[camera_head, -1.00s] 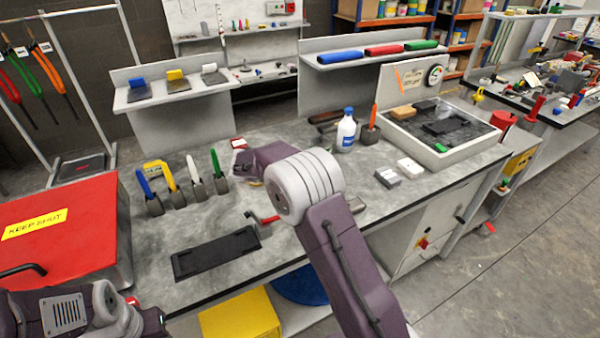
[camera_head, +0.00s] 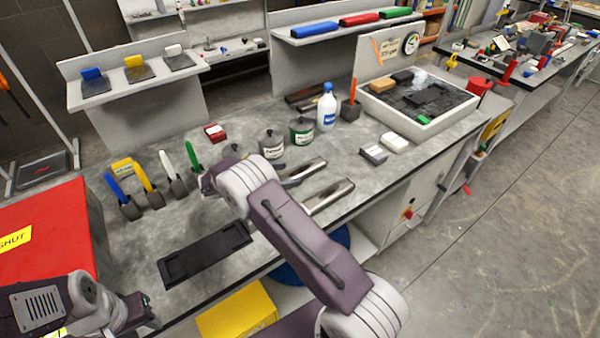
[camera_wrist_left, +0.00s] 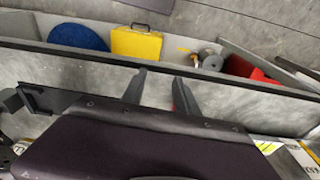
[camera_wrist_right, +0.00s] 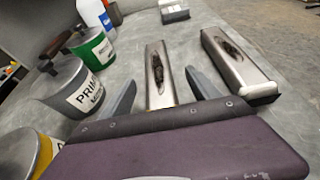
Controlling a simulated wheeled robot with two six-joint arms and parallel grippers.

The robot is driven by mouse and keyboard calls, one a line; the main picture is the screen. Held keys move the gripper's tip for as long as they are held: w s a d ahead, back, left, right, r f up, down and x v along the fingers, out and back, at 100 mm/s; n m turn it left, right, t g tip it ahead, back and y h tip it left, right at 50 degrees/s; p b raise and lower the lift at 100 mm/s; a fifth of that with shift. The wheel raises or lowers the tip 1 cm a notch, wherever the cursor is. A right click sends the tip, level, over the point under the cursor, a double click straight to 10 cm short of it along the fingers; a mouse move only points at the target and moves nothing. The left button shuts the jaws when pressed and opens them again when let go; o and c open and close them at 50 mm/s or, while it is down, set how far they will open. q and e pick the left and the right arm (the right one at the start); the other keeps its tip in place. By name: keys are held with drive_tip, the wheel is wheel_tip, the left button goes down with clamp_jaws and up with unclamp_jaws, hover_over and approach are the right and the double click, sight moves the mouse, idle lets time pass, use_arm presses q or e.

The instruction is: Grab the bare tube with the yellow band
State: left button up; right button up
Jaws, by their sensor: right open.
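Two bare grey metal tubes lie on the bench. One tube (camera_wrist_right: 160,75) shows a bit of yellow at its near end in the right wrist view; it is the tube nearer the pots (camera_head: 304,170) in the head view. The other tube (camera_wrist_right: 232,62) has a white band at its near end and lies to the right; it also shows in the head view (camera_head: 328,197). My right gripper (camera_wrist_right: 161,77) is open, its fingers on either side of the yellow-ended tube in the picture; contact cannot be told. My left gripper (camera_wrist_left: 160,76) is open and empty near the bench front.
Labelled pots (camera_head: 271,146) stand behind the tubes, with a white and blue bottle (camera_head: 327,108) beyond. A dark tray (camera_head: 205,254) lies near the front edge. Upright coloured-handled tools (camera_head: 146,183) stand at the left, near a red box (camera_head: 50,235).

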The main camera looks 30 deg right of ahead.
sight(298, 171)
drive_tip(key=x, duration=0.4)
drive_tip(key=shift+w+d+r+p, duration=0.1)
drive_tip(key=shift+w+p, duration=0.1)
drive_tip(key=shift+p, duration=0.2)
drive_tip(key=shift+w+d+f, duration=0.1)
drive_tip(key=shift+d+f, duration=0.15)
drive_tip(key=shift+d, duration=0.1)
drive_tip(key=shift+r, duration=0.1)
drive_tip(key=c, duration=0.3)
clamp_jaws()
drive_tip(key=shift+r, duration=0.1)
